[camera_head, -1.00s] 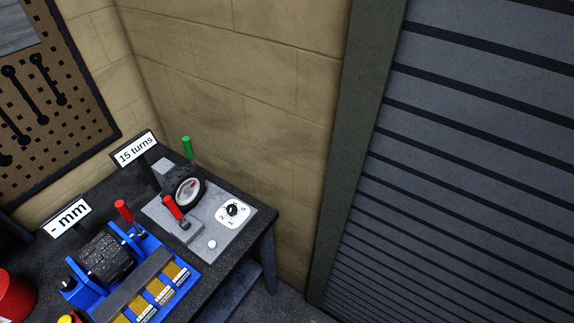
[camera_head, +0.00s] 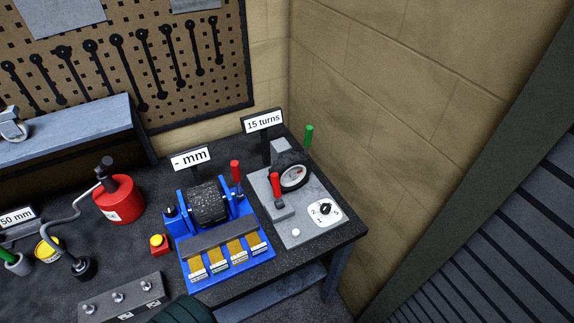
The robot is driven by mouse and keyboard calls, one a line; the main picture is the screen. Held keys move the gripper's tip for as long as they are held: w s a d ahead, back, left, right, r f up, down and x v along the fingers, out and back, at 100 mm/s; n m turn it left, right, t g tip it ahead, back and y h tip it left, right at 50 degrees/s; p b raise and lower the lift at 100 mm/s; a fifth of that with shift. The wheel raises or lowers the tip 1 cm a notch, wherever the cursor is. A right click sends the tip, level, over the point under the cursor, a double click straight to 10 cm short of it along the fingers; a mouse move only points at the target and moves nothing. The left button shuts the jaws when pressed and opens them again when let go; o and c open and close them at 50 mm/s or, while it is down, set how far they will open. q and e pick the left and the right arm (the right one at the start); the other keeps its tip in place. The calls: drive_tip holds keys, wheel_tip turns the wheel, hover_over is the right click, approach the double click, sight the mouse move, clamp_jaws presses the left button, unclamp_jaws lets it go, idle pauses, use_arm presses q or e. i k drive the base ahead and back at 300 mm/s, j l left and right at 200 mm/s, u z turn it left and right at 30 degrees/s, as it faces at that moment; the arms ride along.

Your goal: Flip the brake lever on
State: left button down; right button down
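A grey device (camera_head: 300,216) stands on the bench's right end, with a red-handled lever (camera_head: 276,186) standing up from it. A green handle (camera_head: 309,136) rises behind its round gauge (camera_head: 293,177). A blue device (camera_head: 229,252) with a black ribbed roller (camera_head: 208,203) stands to its left. It has another red-handled lever (camera_head: 235,172) at its right side, also upright. No label shows which lever is the brake. Neither gripper can be made out in the view.
The dark bench (camera_head: 333,245) also holds a red can (camera_head: 119,199), a yellow-topped button box (camera_head: 158,243), and a grey block with knobs (camera_head: 120,298). Signs read "15 turns" (camera_head: 262,122) and "- mm" (camera_head: 190,158). A dark green rounded shape (camera_head: 185,311) shows at the bottom edge.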

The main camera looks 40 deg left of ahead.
sight(277, 188)
drive_tip(key=u, duration=1.4)
drive_tip(key=k+j+u, duration=0.2)
drive_tip(key=j+u, duration=0.15)
drive_tip(key=j, duration=0.15)
drive_tip(key=k+j+u, duration=0.2)
drive_tip(key=i+j, duration=0.05)
drive_tip(key=j, duration=0.05)
